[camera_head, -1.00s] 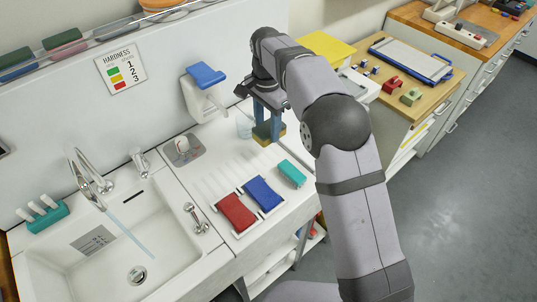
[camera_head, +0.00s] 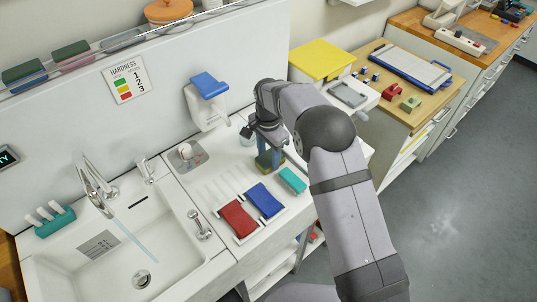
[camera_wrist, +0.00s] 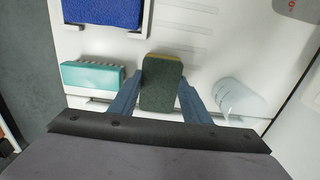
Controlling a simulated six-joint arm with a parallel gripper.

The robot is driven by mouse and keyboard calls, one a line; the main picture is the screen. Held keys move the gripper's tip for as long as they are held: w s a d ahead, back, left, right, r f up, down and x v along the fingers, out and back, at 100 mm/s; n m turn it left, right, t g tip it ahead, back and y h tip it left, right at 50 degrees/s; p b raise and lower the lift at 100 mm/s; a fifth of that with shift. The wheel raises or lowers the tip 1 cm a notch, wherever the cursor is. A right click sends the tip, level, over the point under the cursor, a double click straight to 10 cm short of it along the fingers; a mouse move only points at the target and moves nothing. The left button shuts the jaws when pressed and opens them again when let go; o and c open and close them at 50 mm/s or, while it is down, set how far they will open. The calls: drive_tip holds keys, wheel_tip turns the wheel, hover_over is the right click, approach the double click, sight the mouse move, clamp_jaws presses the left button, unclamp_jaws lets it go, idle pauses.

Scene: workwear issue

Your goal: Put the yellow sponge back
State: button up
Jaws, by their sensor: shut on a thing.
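The yellow sponge (camera_head: 267,164) has a dark green scouring face on top, with a thin yellow edge showing in the wrist view (camera_wrist: 162,88). My gripper (camera_head: 270,156) is shut on it, one blue finger on each side. Bare slotted marks (camera_head: 222,188) lie on the counter behind these.
A clear cup (camera_wrist: 238,97) stands close beside the held sponge. The sink (camera_head: 140,255) with running tap is at left. A white dispenser with a blue top (camera_head: 209,85) is on the wall behind. A wooden bench (camera_head: 385,115) stands at right.

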sight(269, 158)
drive_tip(key=shift+f, duration=0.15)
drive_tip(key=shift+f, duration=0.15)
drive_tip(key=o, duration=1.4)
wheel_tip(269, 158, up, 12)
drive_tip(key=b, duration=0.3)
